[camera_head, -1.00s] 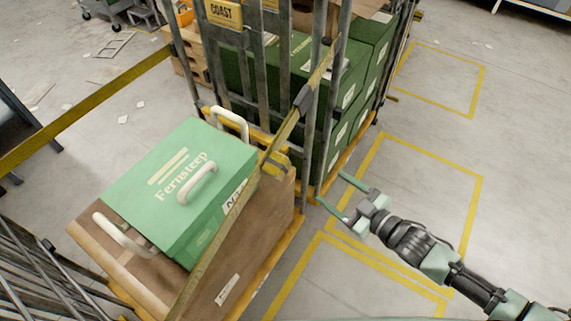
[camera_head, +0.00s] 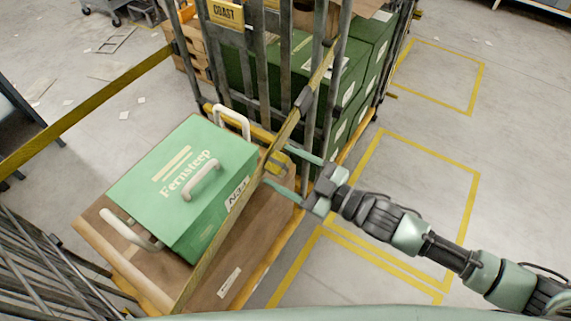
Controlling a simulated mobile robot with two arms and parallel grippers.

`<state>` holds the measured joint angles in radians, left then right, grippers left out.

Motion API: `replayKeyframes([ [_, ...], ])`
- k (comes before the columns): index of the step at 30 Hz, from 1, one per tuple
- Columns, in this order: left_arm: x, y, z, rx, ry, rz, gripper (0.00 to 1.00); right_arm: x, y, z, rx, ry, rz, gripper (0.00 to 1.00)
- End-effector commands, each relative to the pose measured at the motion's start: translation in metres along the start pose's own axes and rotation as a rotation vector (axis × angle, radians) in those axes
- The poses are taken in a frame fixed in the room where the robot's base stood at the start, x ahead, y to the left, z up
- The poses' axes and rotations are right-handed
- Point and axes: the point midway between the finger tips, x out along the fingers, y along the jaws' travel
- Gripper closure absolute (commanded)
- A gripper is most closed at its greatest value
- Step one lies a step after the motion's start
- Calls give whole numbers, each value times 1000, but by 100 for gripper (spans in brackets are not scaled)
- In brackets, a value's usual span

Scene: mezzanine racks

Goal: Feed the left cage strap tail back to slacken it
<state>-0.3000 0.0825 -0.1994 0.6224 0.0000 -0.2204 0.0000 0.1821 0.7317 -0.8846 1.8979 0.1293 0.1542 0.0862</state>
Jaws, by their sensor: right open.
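A yellow-olive strap (camera_head: 318,75) runs down across the front of the grey-barred cage (camera_head: 263,75), then along the near side of the green Fernsteep case (camera_head: 170,175) toward the bottom edge. A dark fitting (camera_head: 304,100) sits on it at a cage post. A yellow piece that looks like a buckle (camera_head: 275,164) lies by the strap at the case's right corner. My right gripper (camera_head: 276,165) is open, its two fingers on either side of this yellow piece in the picture. I cannot tell whether they touch it or the strap. My left gripper is out of view.
The case rests on a brown box (camera_head: 215,285) at the cage's front. Green boxes (camera_head: 345,75) fill the cage. Another yellow strap (camera_head: 90,105) stretches off to the left. Mesh bars (camera_head: 45,265) stand at bottom left. The taped floor (camera_head: 425,190) on the right is clear.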

Motion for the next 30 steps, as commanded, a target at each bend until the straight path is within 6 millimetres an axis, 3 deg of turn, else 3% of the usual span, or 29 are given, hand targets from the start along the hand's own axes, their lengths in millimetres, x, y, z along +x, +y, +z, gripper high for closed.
replayKeyframes([
  [6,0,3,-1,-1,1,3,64,0,0,1,0,-1,0,33],
  [14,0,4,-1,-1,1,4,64,0,0,0,0,0,0,100],
  [20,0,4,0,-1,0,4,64,0,4,0,-2,0,0,100],
  [30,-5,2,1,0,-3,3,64,1,71,-2,-8,3,5,100],
])
